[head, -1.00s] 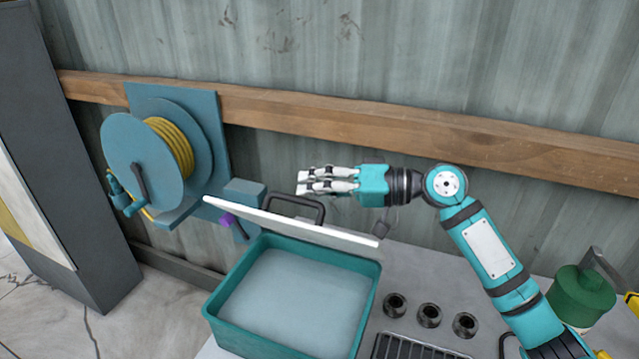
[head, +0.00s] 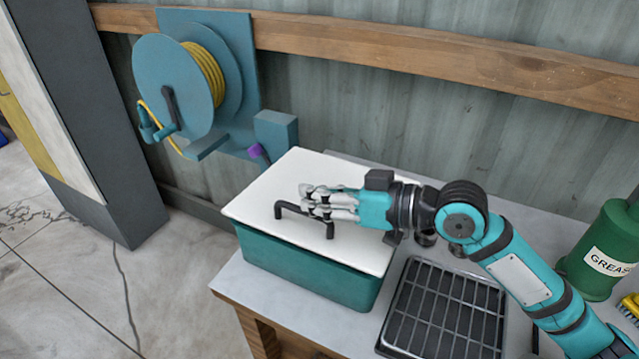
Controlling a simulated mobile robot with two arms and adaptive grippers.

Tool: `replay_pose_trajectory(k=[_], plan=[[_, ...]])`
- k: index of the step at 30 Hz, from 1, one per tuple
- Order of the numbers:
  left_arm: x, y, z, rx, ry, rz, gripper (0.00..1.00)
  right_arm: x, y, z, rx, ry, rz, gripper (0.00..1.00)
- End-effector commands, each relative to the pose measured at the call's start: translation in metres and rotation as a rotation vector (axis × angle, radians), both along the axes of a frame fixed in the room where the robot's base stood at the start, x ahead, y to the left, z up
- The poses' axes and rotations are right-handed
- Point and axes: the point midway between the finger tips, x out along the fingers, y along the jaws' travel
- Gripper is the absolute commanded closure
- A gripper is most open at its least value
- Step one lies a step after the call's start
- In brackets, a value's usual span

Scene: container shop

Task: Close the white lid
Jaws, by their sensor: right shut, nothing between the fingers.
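The white lid (head: 275,192) lies flat over the top of the teal box (head: 308,272) in the head view, covering its opening. The lid's black handle (head: 283,207) stands up near its middle. My right gripper (head: 305,203) is shut and empty, just over the lid at the handle. Its fingers hide part of the handle, and I cannot tell whether they touch it or the lid. My left gripper is not in view.
A black grid tray (head: 445,312) lies on the table right of the box. A green grease can (head: 600,250) stands at the far right. A hose reel (head: 185,85) hangs on the wall behind, left. Small black cups are partly hidden behind my right arm.

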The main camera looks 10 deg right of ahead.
Motion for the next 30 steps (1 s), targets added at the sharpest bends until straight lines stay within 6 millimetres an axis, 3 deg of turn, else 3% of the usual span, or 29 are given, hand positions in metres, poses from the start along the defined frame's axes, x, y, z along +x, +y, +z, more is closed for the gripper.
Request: replay_pose_trajectory(k=[6, 22, 30], plan=[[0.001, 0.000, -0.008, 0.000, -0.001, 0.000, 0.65, -0.002, 0.001, -0.014, -0.032, -0.047, 0.000, 1.00], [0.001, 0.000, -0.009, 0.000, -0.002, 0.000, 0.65, -0.002, 0.001, -0.018, -0.043, -0.054, 0.000, 1.00], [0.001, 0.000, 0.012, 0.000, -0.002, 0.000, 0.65, 0.001, 0.003, 0.003, -0.041, -0.057, -0.001, 1.00]])
